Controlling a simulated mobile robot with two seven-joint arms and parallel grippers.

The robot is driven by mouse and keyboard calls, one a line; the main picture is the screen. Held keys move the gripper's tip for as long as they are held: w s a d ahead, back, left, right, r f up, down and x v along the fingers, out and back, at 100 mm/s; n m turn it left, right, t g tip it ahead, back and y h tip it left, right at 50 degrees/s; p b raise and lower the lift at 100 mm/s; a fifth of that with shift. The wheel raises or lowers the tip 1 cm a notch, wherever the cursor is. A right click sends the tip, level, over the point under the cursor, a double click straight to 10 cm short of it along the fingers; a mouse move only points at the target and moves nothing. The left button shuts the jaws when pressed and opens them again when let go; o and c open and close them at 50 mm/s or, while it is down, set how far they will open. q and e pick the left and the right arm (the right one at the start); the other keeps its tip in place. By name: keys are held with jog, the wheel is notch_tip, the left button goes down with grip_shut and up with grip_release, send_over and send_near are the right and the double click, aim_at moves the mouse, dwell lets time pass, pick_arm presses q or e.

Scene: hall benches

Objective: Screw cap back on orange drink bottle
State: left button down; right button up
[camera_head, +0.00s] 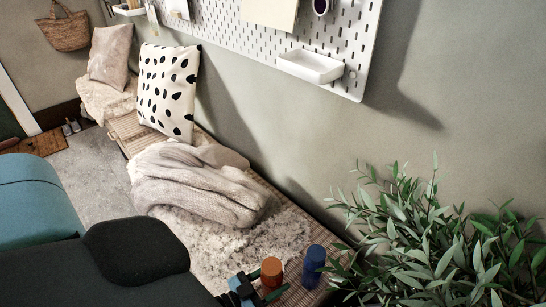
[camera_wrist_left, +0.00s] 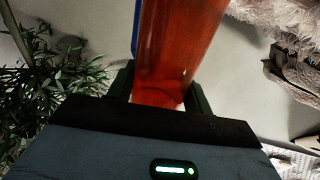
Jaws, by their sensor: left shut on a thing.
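The orange drink bottle (camera_head: 271,271) stands on the woven bench near the bottom of the head view. My left gripper (camera_head: 262,293) is at the bottle, with its fingers on either side of it. In the left wrist view the orange bottle (camera_wrist_left: 178,45) rises tall between the two dark fingers (camera_wrist_left: 160,88), and the gripper is shut on it. The bottle's top lies outside the wrist view, and I cannot make out a separate cap in either view. My right gripper is not in view.
A blue cylinder (camera_head: 314,266) stands close to the right of the bottle. A leafy plant (camera_head: 440,245) spreads at the right. A fluffy throw (camera_head: 255,240) and a knitted blanket (camera_head: 195,185) cover the bench beyond. The wall with a pegboard (camera_head: 355,60) borders the bench.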

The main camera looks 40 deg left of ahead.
pick_arm(q)
jog(key=shift+f, duration=0.9)
jog(key=shift+f+b, duration=0.2)
jog(key=shift+b, duration=0.2)
jog(key=c, duration=0.6)
grip_release()
jog(key=shift+r, duration=0.1)
